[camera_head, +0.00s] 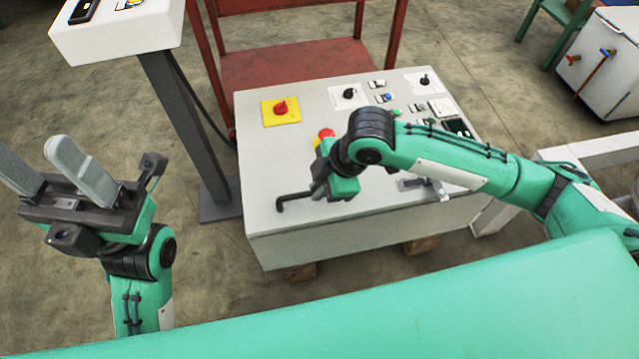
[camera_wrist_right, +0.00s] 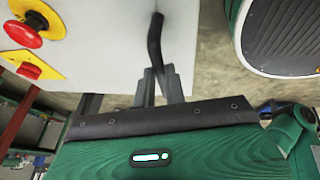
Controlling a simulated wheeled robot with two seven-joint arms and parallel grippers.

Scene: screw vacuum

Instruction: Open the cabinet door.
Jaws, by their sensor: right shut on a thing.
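The grey cabinet (camera_head: 262,160) stands in the middle of the head view, with switches and buttons on its panel face. I see no gap at its door edge. A black bent handle (camera_head: 291,199) sticks out near the left edge of that face. My right gripper (camera_head: 320,190) reaches over the face from the right and is shut on the handle. In the right wrist view the handle (camera_wrist_right: 155,38) runs down between the right fingers (camera_wrist_right: 160,82). My left gripper (camera_head: 34,156) is open and empty at the left, well apart from the cabinet.
A red emergency button (camera_head: 326,133) sits close to my right gripper. A yellow plate with a red rotary switch (camera_head: 281,110) is on the upper left of the panel. A grey post (camera_head: 182,125) stands left of the cabinet. A red cart (camera_head: 290,63) stands behind.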

